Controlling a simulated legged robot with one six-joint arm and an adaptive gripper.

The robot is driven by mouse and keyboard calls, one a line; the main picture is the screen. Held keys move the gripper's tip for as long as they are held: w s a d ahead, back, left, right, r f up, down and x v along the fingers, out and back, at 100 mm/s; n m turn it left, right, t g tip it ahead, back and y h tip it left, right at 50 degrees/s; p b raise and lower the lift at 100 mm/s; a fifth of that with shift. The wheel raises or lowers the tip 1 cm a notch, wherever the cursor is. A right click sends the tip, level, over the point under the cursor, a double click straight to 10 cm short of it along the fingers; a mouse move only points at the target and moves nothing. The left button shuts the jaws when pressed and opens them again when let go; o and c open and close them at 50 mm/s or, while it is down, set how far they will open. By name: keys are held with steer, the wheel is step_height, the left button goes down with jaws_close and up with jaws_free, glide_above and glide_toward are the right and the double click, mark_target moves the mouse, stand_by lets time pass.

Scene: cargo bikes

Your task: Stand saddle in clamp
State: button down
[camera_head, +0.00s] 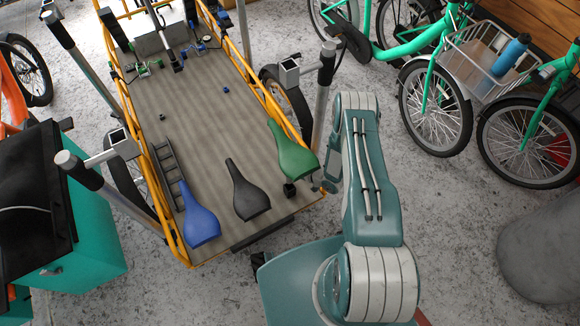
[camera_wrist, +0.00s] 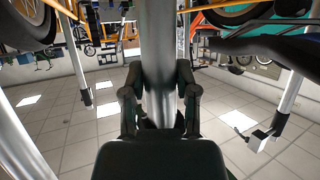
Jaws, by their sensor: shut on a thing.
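A green saddle (camera_head: 292,148), a black saddle (camera_head: 247,190) and a blue saddle (camera_head: 201,218) are at the near end of the cart bed (camera_head: 190,120). Square-ended clamps sit on the right post (camera_head: 288,72) and the left post (camera_head: 120,145). My gripper (camera_head: 325,182) is low at the cart's near right corner, beside the green saddle and largely hidden by my arm. In the wrist view, my gripper (camera_wrist: 160,95) has its fingers on either side of a silver tube (camera_wrist: 159,45), shut on it. I cannot tell which thing the tube belongs to.
A teal cabinet (camera_head: 85,225) stands left of the cart. Green bikes (camera_head: 435,90) with a basket (camera_head: 480,65) stand at the right. Small parts and a ladder-like rack (camera_head: 168,170) lie on the bed. The bed's middle is mostly clear.

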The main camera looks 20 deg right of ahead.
mark_target(290, 154)
steer(key=shift+r, duration=4.2)
